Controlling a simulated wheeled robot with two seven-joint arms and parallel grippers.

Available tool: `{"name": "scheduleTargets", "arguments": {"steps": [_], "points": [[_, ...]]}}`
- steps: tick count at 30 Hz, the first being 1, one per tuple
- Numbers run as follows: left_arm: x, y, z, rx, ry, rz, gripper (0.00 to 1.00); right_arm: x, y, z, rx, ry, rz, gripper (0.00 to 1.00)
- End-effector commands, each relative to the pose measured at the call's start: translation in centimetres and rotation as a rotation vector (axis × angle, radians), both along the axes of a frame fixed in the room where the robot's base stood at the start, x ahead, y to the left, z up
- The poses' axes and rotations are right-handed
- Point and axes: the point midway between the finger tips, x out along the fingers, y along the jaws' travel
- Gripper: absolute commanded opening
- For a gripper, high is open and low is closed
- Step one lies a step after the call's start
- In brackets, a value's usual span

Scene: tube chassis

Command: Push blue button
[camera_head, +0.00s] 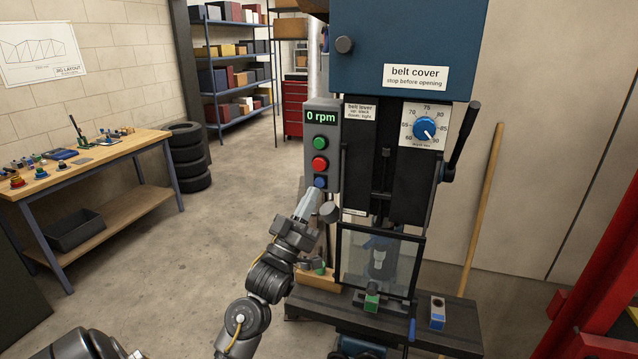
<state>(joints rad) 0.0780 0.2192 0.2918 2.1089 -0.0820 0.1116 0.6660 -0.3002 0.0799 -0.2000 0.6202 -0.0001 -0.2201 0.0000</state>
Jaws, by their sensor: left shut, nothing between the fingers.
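The blue button (320,182) is the lowest on the grey control box (333,125) at the left side of the drill press. A green button (320,143) and a red button (320,163) sit above it, under a display reading "0 rpm". My left gripper (316,191) is shut and empty, with its tips right at the lower edge of the blue button. I cannot tell whether they touch it. The right gripper is not in view.
The drill press has a dark table (460,318) with small parts and a clear guard (380,265) in front. A workbench (90,155) with tools stands at left, tires (188,158) behind it. A wooden pole (482,210) leans at right. The floor at left is open.

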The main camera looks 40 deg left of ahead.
Motion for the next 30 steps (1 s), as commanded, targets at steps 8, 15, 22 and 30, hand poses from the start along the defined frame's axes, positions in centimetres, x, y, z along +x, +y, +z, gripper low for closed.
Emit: {"name": "scheduleTargets", "arguments": {"steps": [8,15,22,30], "points": [[-2.9,-1.0,0.1,0.0,0.002,0.0,0.0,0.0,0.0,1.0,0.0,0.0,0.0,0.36],[-4.2,-1.5,0.0,0.0,0.0,0.0,0.0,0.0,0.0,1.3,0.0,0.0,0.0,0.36],[-4.2,-1.5,0.0,0.0,0.0,0.0,0.0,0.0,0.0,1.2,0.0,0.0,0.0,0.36],[-4.2,-1.5,0.0,0.001,0.0,0.001,0.0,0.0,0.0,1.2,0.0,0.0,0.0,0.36]]}}
